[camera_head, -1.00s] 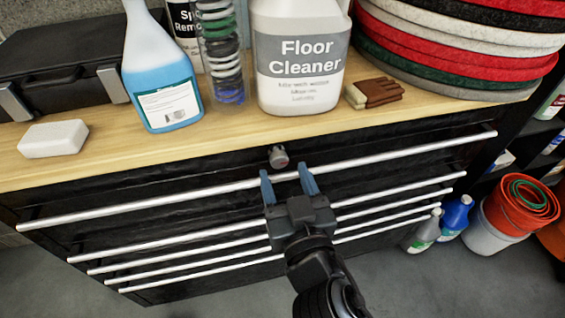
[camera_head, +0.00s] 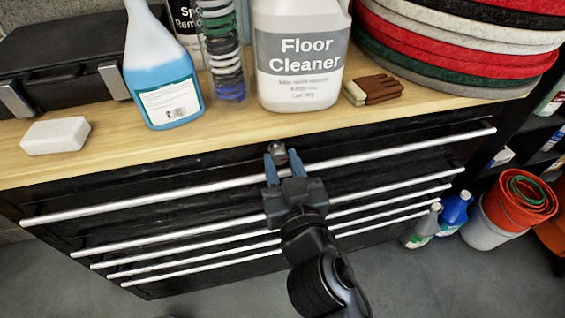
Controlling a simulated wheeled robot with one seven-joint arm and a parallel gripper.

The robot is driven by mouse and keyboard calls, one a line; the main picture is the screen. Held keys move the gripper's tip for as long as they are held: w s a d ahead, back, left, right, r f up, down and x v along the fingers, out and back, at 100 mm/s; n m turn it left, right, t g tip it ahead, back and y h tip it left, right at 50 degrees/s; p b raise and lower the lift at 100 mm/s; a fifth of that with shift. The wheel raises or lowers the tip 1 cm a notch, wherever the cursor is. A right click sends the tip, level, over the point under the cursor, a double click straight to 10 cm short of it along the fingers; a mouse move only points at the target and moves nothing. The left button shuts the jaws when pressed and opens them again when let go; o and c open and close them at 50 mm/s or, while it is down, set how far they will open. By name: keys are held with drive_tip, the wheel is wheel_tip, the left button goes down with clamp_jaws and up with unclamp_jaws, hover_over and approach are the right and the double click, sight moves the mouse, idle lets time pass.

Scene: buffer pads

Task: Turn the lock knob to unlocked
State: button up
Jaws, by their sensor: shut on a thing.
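The lock knob (camera_head: 278,148) is a small grey metal knob on the black front of the drawer cabinet (camera_head: 375,138), just under the wooden top edge and above the top drawer handle. My gripper (camera_head: 282,156) reaches up to it from below. Its two blue fingers are close together and shut on the knob. The fingertips cover the lower part of the knob. Its lock marking is too small to read.
Long silver drawer handles (camera_head: 140,203) run across the cabinet front, close behind my gripper. On the wooden top (camera_head: 235,125) stand a floor cleaner jug (camera_head: 300,90), a blue spray bottle (camera_head: 160,80), a white block (camera_head: 55,136) and gloves (camera_head: 375,90). Buckets (camera_head: 500,215) stand at right.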

drive_tip(key=shift+c, duration=1.1)
drive_tip(key=n, duration=0.4)
drive_tip(key=shift+n, duration=0.3)
drive_tip(key=n+p, duration=0.1)
drive_tip(key=n, duration=0.3)
drive_tip(key=shift+a+n, duration=0.1)
drive_tip(key=shift+n, duration=0.2)
drive_tip(key=n+p, duration=0.1)
drive_tip(key=n, duration=0.4)
drive_tip(key=shift+s, duration=0.1)
drive_tip(key=shift+f+n+p, duration=0.2)
drive_tip(key=shift+n+p, duration=0.5)
drive_tip(key=shift+n, duration=1.2)
drive_tip(key=o, duration=1)
